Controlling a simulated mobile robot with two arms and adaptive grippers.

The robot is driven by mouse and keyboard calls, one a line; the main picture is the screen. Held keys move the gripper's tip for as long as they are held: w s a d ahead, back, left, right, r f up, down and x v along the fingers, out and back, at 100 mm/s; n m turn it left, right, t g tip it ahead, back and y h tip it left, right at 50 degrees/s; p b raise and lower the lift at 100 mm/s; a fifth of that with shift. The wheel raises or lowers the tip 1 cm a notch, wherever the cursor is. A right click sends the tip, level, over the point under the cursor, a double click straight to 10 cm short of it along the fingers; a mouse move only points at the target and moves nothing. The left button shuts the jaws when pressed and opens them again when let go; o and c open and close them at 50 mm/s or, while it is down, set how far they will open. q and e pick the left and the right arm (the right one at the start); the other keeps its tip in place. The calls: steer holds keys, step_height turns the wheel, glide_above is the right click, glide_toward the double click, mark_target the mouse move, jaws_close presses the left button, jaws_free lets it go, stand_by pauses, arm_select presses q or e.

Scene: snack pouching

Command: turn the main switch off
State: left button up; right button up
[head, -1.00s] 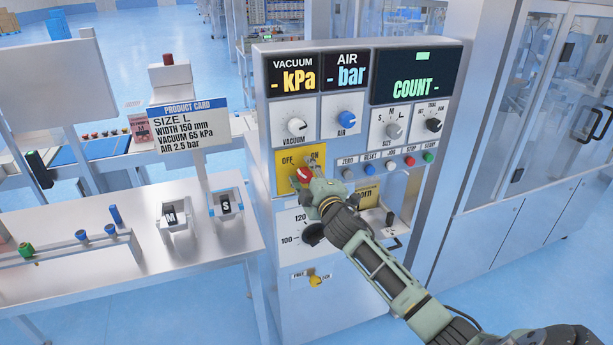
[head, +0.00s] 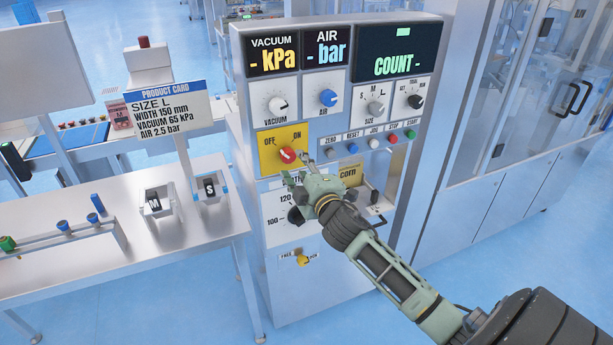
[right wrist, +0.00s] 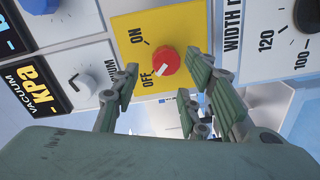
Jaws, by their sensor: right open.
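The main switch is a round red knob (head: 287,156) on a yellow plate (head: 266,160) marked OFF and ON, on the machine front. Its white mark points up and left, toward OFF. In the right wrist view the red knob (right wrist: 167,61) also shows its mark toward the OFF label. My right gripper (head: 298,170) is open and empty, just below and right of the knob in the head view. In the right wrist view its fingers (right wrist: 161,82) stand apart on either side below the knob, seemingly clear of it. My left gripper is out of view.
The vacuum dial (head: 278,107) and air dial (head: 328,98) sit above the switch. A row of small buttons (head: 372,143) is at right, the width dial (head: 296,215) below. A side table (head: 190,235) with a product card (head: 166,107) stands at left.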

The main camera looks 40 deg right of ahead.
steer(key=shift+v, duration=2.5)
